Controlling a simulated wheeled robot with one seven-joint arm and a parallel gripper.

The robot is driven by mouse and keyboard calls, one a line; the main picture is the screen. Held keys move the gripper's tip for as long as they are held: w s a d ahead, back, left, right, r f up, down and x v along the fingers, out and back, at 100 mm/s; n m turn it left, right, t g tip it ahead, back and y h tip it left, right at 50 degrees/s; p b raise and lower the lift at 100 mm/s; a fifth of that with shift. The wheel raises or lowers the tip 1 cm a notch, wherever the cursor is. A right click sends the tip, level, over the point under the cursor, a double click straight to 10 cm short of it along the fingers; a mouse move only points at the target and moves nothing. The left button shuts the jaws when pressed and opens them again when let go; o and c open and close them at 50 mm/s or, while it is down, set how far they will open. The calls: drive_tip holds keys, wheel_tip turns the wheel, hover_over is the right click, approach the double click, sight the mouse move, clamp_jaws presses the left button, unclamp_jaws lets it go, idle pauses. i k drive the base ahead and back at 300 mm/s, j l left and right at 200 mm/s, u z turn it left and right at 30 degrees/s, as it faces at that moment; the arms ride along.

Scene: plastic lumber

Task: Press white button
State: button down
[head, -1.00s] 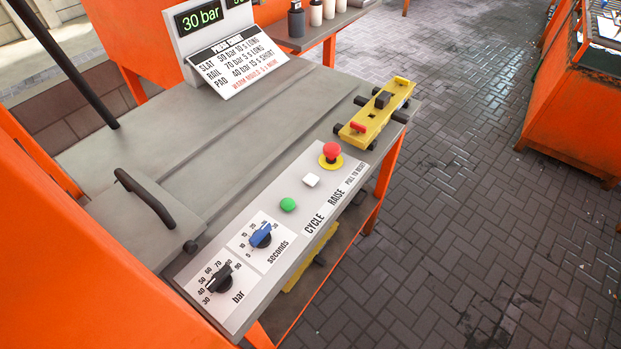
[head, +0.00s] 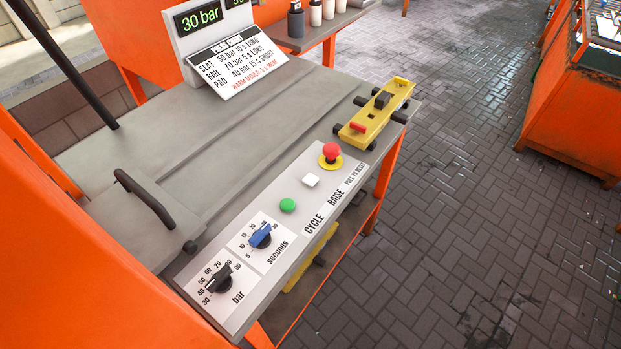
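The printed word RAISE lies beside the white button, and CYCLE lies near the green one. Nothing covers the white button. My gripper is not in view.
A blue knob (head: 261,236) and a black knob (head: 220,279) sit on the panel's near end. A yellow fixture (head: 376,112) stands at the table's far right corner. A black handle (head: 145,197) rises at left. A display (head: 202,18) reads 30 bar.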

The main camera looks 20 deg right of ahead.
sight(309, 180)
drive_tip(key=u, duration=1.65)
drive_tip(key=l, duration=0.65)
drive_tip(key=i+l, duration=0.1)
drive_tip(key=l, duration=0.55)
